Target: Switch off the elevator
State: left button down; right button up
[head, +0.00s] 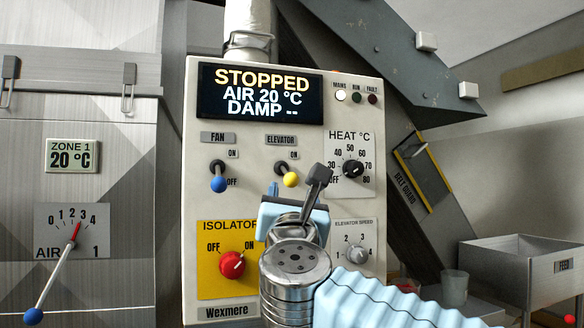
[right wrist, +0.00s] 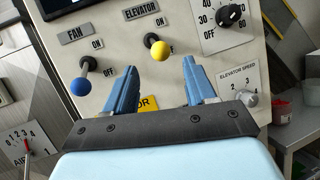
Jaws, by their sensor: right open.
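The elevator switch (head: 290,180) is a lever with a yellow ball on the cream control panel (head: 205,130). Its ball sits just below and right of its pivot, and the OFF label is hidden in the head view. In the right wrist view the yellow ball (right wrist: 160,50) shows just beyond the gap between the fingertips. My right gripper (head: 293,190) is open and empty in front of the panel, just below the switch. Its two blue fingers (right wrist: 159,68) point at the panel. The display (head: 262,93) reads STOPPED. My left gripper is not in view.
The fan switch (head: 218,184) with a blue ball points down toward OFF, left of the elevator switch. The red isolator knob (head: 232,265), heat knob (head: 353,169) and elevator speed knob (head: 356,254) are close by. A metal bin (head: 520,265) stands at right.

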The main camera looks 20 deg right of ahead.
aim_at(292, 182)
jog(key=p+x, duration=0.3)
jog(key=x, duration=0.5)
jog(key=shift+w+r, duration=0.15)
jog(key=shift+w, duration=0.1)
grip_shut()
